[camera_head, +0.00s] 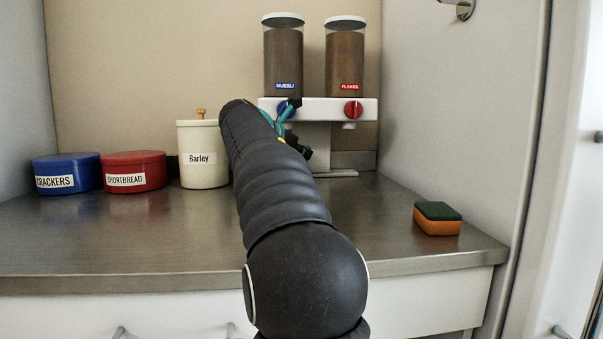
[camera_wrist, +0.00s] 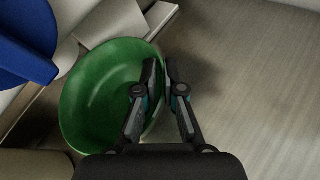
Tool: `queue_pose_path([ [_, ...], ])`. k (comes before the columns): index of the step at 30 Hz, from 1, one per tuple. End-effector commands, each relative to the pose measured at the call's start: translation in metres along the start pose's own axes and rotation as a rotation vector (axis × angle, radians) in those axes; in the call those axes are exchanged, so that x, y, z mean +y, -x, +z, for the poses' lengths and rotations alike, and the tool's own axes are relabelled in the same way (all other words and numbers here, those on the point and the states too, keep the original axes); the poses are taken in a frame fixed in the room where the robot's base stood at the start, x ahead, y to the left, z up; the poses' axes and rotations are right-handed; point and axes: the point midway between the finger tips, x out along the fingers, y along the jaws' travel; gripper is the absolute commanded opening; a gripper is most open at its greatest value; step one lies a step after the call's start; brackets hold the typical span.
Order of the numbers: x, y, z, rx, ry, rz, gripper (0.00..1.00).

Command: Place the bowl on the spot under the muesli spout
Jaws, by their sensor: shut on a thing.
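In the wrist view a green bowl (camera_wrist: 95,95) is held by its rim. My gripper (camera_wrist: 160,75) is shut on that rim, one finger inside the bowl and one outside. The dispenser (camera_head: 367,108) stands at the back of the counter, with a muesli container (camera_head: 284,66) on the left and a flakes container (camera_head: 345,62) on the right. The blue muesli knob (camera_head: 284,107) is partly covered by my arm, and a blue round part (camera_wrist: 25,40) is close to the bowl in the wrist view. The muesli spout, the spot under it and the bowl are hidden in the head view.
A blue crackers tin (camera_head: 67,170), a red shortbread tin (camera_head: 134,169) and a cream barley canister (camera_head: 203,150) stand at the left. A sponge (camera_head: 437,219) lies at the right front. The counter (camera_head: 130,235) is clear in front of the tins.

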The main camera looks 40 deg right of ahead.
Motion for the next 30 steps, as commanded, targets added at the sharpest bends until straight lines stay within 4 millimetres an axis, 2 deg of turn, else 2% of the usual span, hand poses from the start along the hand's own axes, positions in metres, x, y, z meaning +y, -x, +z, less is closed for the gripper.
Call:
queue_pose_path([
  [5, -0.003, -0.004, -0.009, -0.001, 0.000, 0.000, 0.00],
  [14, -0.011, -0.019, -0.041, 0.000, 0.001, -0.001, 0.00],
  [24, -0.010, -0.020, -0.042, 0.000, 0.000, 0.000, 0.00],
  [25, -0.010, -0.021, -0.042, 0.001, 0.001, -0.001, 0.15],
  [27, -0.010, -0.021, -0.042, 0.001, 0.001, 0.000, 0.32],
  [30, -0.010, -0.020, -0.042, 0.001, 0.001, 0.000, 0.33],
])
